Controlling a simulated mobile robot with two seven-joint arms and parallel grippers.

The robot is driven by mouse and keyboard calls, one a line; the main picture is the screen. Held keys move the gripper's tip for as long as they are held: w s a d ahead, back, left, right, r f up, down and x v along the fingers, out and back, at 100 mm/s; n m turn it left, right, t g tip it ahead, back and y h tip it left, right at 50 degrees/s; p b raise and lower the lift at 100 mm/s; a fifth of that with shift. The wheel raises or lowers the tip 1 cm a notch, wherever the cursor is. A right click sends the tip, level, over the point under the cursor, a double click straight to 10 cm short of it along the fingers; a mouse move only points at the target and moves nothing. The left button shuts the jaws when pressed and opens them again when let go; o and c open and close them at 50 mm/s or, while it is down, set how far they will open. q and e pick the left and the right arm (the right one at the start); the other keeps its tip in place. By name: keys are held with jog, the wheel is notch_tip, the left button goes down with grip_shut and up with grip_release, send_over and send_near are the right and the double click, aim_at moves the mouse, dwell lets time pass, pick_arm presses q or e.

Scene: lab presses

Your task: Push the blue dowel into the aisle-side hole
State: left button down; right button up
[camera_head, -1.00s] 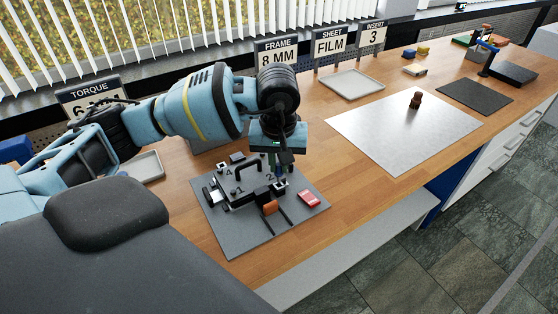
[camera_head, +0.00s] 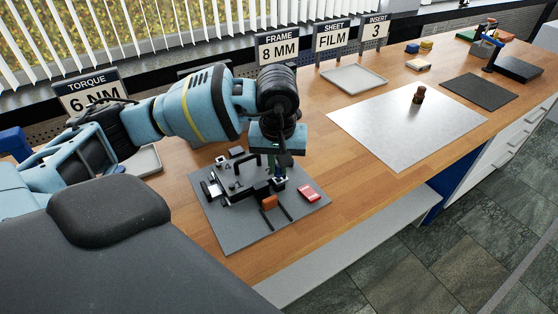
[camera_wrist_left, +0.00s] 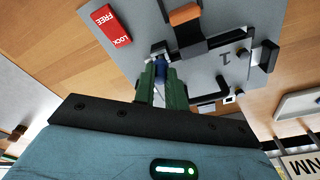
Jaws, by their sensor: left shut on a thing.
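A small pale metal block (camera_wrist_left: 158,47) shows right at the dowel's end. The hole itself is hidden, and I cannot tell how deep the dowel sits. My right gripper is out of view.
An orange block (camera_head: 269,202) and a red LOCK/FREE block (camera_head: 309,193) stand close to the gripper on the plate. A silver sheet (camera_head: 390,135) and grey tray (camera_head: 354,79) lie to the right. The wooden bench between is clear.

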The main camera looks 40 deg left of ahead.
aim_at(278, 176)
pick_arm(q)
jog(key=shift+f, duration=0.5)
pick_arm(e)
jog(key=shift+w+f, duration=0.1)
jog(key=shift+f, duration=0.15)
pick_arm(q)
jog(key=shift+f+b, duration=0.35)
jog(key=shift+b, duration=0.05)
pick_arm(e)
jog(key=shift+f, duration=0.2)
pick_arm(q)
jog(key=c, duration=1.4)
grip_release()
jog(key=shift+o, duration=0.2)
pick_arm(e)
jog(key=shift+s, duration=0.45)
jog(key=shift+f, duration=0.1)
